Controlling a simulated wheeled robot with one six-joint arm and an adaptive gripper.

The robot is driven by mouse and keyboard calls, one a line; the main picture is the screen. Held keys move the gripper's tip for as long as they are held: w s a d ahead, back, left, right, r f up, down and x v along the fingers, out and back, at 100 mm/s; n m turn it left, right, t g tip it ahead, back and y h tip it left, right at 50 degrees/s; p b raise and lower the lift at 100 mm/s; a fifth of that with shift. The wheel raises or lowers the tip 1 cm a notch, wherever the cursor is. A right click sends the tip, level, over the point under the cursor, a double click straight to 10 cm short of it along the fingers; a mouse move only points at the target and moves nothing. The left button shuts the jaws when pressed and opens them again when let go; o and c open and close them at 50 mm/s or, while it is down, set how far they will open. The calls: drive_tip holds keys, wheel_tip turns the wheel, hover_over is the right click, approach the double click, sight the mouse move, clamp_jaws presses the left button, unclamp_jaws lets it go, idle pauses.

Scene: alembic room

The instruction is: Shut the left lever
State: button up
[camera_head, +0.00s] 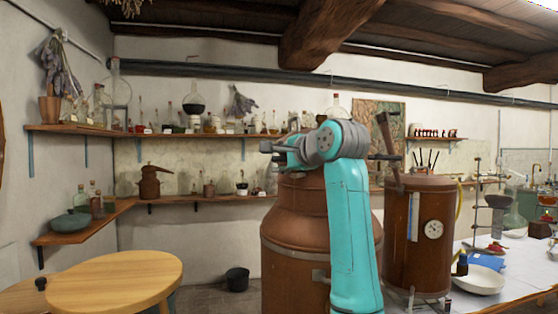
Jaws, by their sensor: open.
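A long brown lever-like bar (388,140) stands up, tilted, at the left top edge of the copper cylinder (430,205) with a round dial. I cannot tell whether this is the left lever or whether it counts as open. No second lever can be made out. My gripper (272,153) is at the end of my teal arm, over the top of the large copper still (290,225), pointing left. It looks open and small, with nothing seen between its fingers. It is well to the left of the bar. My arm hides part of the still's top and right side.
A round wooden table (115,280) stands at front left. A black bucket (237,279) is on the floor. At right, a white table (515,262) holds a bowl (480,279) and glassware. Shelves (190,134) of bottles line the back wall.

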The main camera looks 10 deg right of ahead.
drive_tip(key=shift+w+a, duration=0.1)
drive_tip(key=shift+w, duration=0.1)
clamp_jaws()
drive_tip(key=shift+s, duration=0.1)
drive_tip(key=n+g+y, duration=0.1)
drive_tip(key=y, duration=0.1)
drive_tip(key=s+n+g+y, duration=0.1)
drive_tip(key=n+y, duration=0.1)
drive_tip(key=n+g+y, duration=0.1)
drive_tip(key=n+y, duration=0.1)
drive_tip(key=shift+s+d+g+y, duration=0.25)
drive_tip(key=shift+s+g+y, duration=0.05)
drive_tip(key=shift+s, duration=0.1)
drive_tip(key=shift+s+d+n+g+y, duration=0.15)
drive_tip(key=shift+s+n+g+y, duration=0.1)
drive_tip(key=shift+n+g+y, duration=0.55)
drive_tip(key=shift+s+d+n+g+y, duration=0.1)
drive_tip(key=shift+s+n+g+y, duration=0.3)
drive_tip(key=shift+n+g, duration=0.65)
drive_tip(key=shift+s+d+n+g+y, duration=0.15)
drive_tip(key=shift+n+g+y, duration=0.55)
drive_tip(key=shift+n+g, duration=0.2)
drive_tip(key=shift+f, duration=0.1)
unclamp_jaws()
